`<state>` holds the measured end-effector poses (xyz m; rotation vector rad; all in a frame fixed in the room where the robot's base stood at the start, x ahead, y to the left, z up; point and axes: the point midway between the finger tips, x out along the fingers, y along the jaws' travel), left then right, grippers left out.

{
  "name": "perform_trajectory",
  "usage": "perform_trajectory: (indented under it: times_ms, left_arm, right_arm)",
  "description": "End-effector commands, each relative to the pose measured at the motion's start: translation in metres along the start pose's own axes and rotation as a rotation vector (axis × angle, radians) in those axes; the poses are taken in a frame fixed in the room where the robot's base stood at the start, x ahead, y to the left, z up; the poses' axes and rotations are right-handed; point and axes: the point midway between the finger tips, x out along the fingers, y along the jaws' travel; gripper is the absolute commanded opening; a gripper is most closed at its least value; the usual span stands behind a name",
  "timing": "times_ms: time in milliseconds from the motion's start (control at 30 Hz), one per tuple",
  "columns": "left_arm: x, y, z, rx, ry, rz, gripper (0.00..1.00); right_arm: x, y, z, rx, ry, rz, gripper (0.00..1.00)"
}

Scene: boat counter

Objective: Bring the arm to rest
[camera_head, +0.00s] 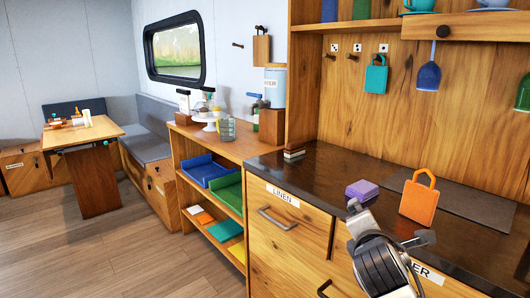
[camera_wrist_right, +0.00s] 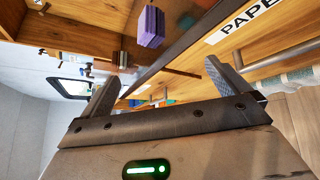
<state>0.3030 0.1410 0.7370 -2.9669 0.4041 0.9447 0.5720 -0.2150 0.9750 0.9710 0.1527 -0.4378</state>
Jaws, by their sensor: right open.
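My right gripper (camera_head: 389,222) is at the lower right of the head view, at the front edge of the dark counter (camera_head: 330,165), with my arm below it. Its two fingers stand wide apart in the right wrist view (camera_wrist_right: 160,78), with nothing between them. It is open and empty. An orange bag-shaped thing with a handle (camera_head: 418,202) stands upright on the counter just behind the gripper. A purple block (camera_head: 362,190) lies on the counter to its left; it also shows in the right wrist view (camera_wrist_right: 151,27). My left gripper is not in view.
Drawers with a linen label (camera_head: 283,193) and metal handles are below the counter. A grey mat (camera_head: 460,200) lies at the back. A small stacked brown-and-white thing (camera_head: 294,154) is farther left. A teal tag (camera_head: 376,75) and a blue utensil (camera_head: 429,70) hang on the wall. The floor at left is clear.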

Motion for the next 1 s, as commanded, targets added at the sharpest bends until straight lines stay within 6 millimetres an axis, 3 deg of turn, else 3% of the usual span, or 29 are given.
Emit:
perform_trajectory:
  times_ms: [33,200,300,400,500,633,1000]
  left_arm:
    - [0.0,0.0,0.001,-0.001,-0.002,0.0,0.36]
    - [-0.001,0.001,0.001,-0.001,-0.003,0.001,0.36]
    - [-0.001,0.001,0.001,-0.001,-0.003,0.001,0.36]
    - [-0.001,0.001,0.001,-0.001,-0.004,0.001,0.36]
    - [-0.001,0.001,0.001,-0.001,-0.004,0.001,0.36]
    - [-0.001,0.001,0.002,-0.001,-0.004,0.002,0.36]
    - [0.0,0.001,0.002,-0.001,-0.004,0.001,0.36]
  right_arm:
    - [-0.005,-0.035,-0.03,0.137,0.083,-0.02,1.0]
    - [-0.048,-0.13,-0.11,0.703,0.313,-0.136,1.0]
    - [-0.087,-0.179,-0.143,1.068,0.399,-0.258,1.0]
    - [-0.127,-0.216,-0.163,1.404,0.434,-0.388,1.0]
    - [-0.159,-0.241,-0.172,1.668,0.433,-0.495,1.0]
    - [-0.183,-0.257,-0.176,1.876,0.414,-0.577,1.0]
    - [-0.19,-0.261,-0.177,1.945,0.405,-0.603,1.0]
